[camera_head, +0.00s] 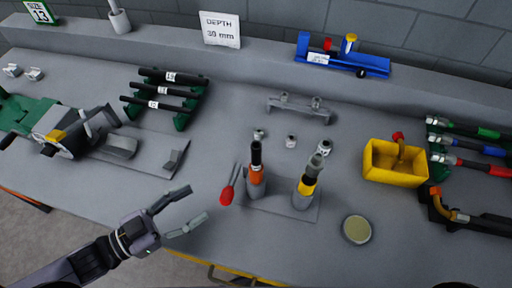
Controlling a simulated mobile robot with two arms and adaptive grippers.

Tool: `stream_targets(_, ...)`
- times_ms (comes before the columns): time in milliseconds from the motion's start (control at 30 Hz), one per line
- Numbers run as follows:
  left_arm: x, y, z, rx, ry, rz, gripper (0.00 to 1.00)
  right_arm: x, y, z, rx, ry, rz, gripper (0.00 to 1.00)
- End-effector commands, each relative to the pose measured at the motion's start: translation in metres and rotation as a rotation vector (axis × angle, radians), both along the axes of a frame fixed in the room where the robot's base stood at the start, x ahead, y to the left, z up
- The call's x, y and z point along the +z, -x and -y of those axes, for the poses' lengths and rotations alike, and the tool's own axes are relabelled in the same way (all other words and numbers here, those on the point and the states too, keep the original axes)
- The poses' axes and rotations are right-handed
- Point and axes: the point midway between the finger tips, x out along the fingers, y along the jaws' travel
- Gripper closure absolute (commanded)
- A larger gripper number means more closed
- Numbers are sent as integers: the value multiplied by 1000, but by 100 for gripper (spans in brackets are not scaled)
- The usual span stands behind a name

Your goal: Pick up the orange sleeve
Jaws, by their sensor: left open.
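An upright piece with an orange band (256,174), which looks like the orange sleeve, stands on a grey plate (280,206) near the middle of the bench. It has a black top and a grey lower part. A similar upright piece with a yellow band (307,187) stands to its right on the same plate. My left gripper (196,204) reaches in from the lower left. Its fingers are apart and empty, pointing right toward the orange-banded piece, with a gap between them. My right gripper is not in view.
A red-handled tool (228,193) lies between my left gripper and the orange-banded piece. A yellow bin (394,178) and a round disc (356,230) are to the right. Black rods lie on a green rack (183,121) behind. A grey machine (62,140) stands at left.

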Motion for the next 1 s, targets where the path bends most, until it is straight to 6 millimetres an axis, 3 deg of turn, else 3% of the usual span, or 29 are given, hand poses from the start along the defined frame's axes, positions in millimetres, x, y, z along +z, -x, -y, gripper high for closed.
stream_targets(167, 6, 5, 2, -42, 33, 9, 47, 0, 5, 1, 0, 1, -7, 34)
stream_targets(333, 8, -7, 20, -42, 35, 14, 47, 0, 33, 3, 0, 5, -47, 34)
stream_targets(467, 8, -17, 37, -41, 35, 14, 47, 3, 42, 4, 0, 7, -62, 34)
stream_targets(800, 9, -47, 84, -41, 33, 14, 47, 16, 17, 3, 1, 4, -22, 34)
stream_targets(1000, 7, -57, 101, -41, 32, 10, 47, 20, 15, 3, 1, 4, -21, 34)
